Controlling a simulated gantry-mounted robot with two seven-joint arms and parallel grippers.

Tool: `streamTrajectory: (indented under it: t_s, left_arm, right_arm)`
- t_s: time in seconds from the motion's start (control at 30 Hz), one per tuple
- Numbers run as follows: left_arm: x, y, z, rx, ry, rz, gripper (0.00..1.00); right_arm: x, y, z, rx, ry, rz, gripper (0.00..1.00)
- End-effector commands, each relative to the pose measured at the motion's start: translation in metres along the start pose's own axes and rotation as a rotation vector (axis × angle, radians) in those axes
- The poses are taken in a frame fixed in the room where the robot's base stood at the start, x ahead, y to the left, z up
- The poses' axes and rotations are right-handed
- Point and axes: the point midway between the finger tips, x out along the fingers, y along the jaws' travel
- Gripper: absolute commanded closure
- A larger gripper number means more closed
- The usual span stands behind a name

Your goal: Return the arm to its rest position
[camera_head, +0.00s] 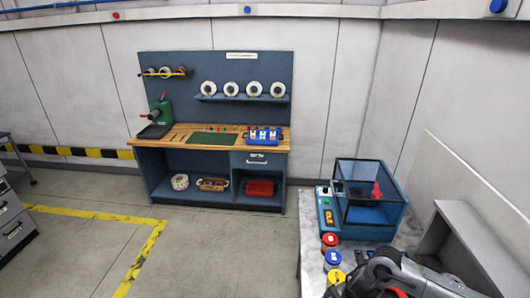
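My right arm, dark grey and black, comes in at the lower right corner over the near table. Its end lies low in the picture beside the yellow round piece (335,276), and I cannot make out the fingers or whether they hold anything. My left arm and gripper are not in view. A blue machine with a clear-walled case (368,216) stands just beyond my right arm, with a red part (377,190) at the case.
A red round piece (329,239) and a blue one (332,257) line the near table's left side. A grey panel (470,240) stands at right. A blue workbench (216,172) stands by the back wall. The floor between is clear, with yellow lines (145,253).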

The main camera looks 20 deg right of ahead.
Motion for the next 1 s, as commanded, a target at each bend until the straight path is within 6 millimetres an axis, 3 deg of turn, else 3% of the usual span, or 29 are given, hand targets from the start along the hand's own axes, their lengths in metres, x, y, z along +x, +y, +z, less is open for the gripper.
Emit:
streamTrajectory:
  t_s: [0.03, 0.2, 0.3, 0.4, 0.47, 0.57, 0.8, 1.0]
  left_arm:
    - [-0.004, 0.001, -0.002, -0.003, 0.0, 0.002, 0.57]
    - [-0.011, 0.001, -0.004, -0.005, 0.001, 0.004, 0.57]
    - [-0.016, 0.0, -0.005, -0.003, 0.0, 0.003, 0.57]
    - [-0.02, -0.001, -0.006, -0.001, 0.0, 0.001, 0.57]
    - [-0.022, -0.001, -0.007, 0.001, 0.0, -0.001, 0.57]
    - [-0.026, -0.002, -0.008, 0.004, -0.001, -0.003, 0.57]
    - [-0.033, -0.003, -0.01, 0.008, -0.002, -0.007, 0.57]
    - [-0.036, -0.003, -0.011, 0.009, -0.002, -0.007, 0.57]
  right_arm:
    - [0.012, 0.002, -0.043, -0.025, 0.043, 0.046, 0.05]
    - [0.017, 0.011, -0.168, 0.036, 0.169, 0.247, 0.05]
    - [0.0, 0.01, -0.219, 0.164, 0.229, 0.34, 0.05]
    - [-0.022, 0.005, -0.247, 0.351, 0.262, 0.398, 0.05]
    - [-0.036, -0.002, -0.253, 0.484, 0.268, 0.413, 0.05]
    - [-0.056, -0.021, -0.246, 0.725, 0.25, 0.403, 0.05]
    - [-0.082, -0.094, -0.199, 1.235, 0.122, 0.264, 0.05]
    - [-0.093, -0.143, -0.176, 1.462, 0.034, 0.159, 0.05]
